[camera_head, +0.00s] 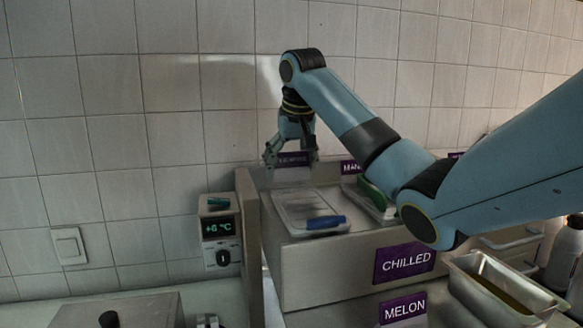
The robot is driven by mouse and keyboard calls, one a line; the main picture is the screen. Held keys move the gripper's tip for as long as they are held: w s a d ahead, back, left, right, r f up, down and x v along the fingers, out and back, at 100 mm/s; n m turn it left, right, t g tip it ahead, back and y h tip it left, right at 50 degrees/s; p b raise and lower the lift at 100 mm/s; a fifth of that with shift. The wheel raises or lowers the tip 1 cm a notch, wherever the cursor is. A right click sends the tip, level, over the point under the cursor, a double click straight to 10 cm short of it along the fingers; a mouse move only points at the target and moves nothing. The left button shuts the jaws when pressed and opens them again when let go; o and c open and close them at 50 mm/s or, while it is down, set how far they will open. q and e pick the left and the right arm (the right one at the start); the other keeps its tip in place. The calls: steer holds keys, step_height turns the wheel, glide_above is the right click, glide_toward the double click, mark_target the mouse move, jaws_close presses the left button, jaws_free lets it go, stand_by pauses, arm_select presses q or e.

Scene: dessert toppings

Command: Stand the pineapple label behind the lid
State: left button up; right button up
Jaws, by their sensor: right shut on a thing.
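A small purple label (294,159) with pale lettering, too small to read surely, stands upright at the back of the chilled unit, behind the lid. My right gripper (291,158) points down from above and is shut on this label, its fingers partly covering it. The lid (300,203) is a pale, flat cover with a blue handle (326,222) near its front edge; it lies on the left end of the unit. Whether the label touches the unit's back ledge is hard to tell. My left gripper is not in view.
Another purple label (351,167) stands to the right, partly hidden by my right arm, near a green-topped container (372,192). The unit's front carries a CHILLED sign (404,262). A MELON label (403,309) and a metal tray (500,290) are in front. A temperature display (220,230) stands left.

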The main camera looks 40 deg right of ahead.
steer(key=shift+f, duration=0.8)
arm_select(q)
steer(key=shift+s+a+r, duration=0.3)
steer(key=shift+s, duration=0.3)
arm_select(e)
steer(key=shift+f, duration=0.2)
steer(key=o, duration=1.1)
